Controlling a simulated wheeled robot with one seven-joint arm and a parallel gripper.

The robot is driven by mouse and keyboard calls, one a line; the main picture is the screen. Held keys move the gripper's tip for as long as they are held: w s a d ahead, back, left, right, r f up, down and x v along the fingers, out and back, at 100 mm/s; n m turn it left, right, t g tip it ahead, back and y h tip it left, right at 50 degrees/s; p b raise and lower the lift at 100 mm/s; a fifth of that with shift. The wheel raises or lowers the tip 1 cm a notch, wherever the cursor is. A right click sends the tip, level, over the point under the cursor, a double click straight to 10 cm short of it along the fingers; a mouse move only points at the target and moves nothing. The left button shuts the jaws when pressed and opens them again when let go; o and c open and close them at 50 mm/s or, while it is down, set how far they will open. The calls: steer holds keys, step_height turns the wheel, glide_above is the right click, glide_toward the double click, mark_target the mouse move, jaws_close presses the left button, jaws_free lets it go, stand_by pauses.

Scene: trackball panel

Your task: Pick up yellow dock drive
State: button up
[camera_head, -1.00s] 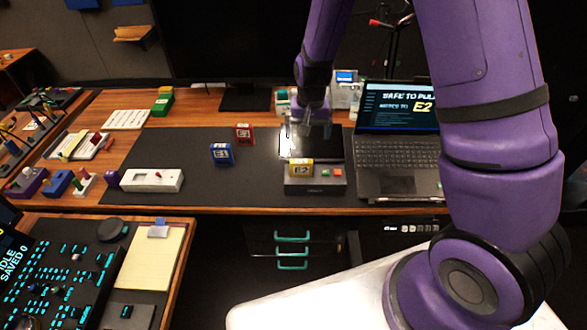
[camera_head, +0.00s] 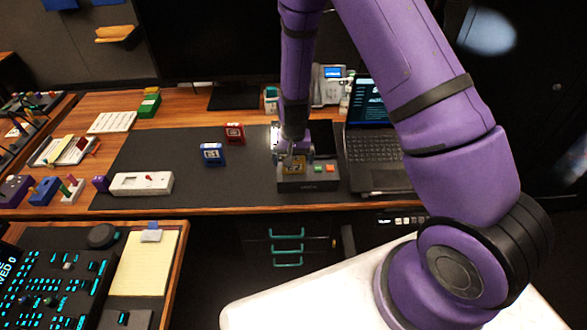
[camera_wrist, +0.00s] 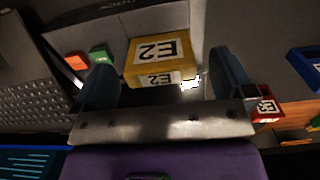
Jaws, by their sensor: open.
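The yellow dock drive, labelled E2 (camera_head: 294,166), sits in the grey dock (camera_head: 306,185) on the desk mat, partly hidden behind my gripper in the head view. In the wrist view the yellow drive (camera_wrist: 158,55) shows its E2 labels and lies between and beyond my two fingers. My gripper (camera_head: 294,156) is open, pointing down close over the drive. It also shows in the wrist view (camera_wrist: 165,80), with one finger on each side of the drive. I cannot tell whether either finger touches it.
A blue drive (camera_head: 212,154) and a red drive (camera_head: 234,134) stand on the mat to the left. A laptop (camera_head: 378,160) is close on the right. Green and red buttons (camera_head: 324,168) are on the dock beside the drive.

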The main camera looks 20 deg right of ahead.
mark_target(294, 165)
steer(key=shift+f, duration=1.75)
steer(key=c, duration=1)
steer(key=shift+r, duration=0.2)
steer(key=shift+c, duration=0.2)
